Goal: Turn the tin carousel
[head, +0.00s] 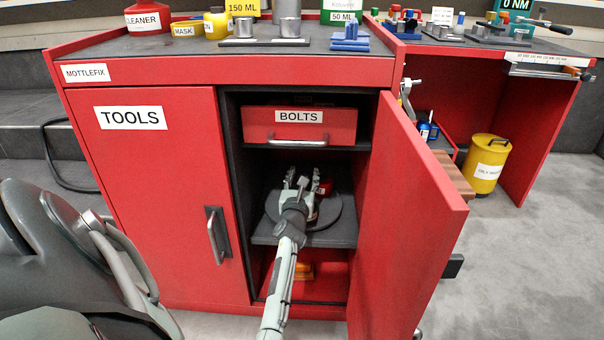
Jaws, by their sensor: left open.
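The carousel is a dark round disc (333,211) on the middle shelf inside the open right side of the red cabinet. A small red tin (325,187) stands on it, partly hidden behind my gripper. My left gripper (298,178) reaches into the cabinet over the disc, with its fingers spread open beside the tin. I cannot tell whether a finger touches the tin or the disc. My forearm and gripper cover the disc's front left part. My right gripper is not in view.
The open red door (412,215) stands close on the right of my arm. A red BOLTS drawer (299,125) is above the carousel. The closed TOOLS door (155,195) is on the left. A yellow drum (487,164) stands farther right.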

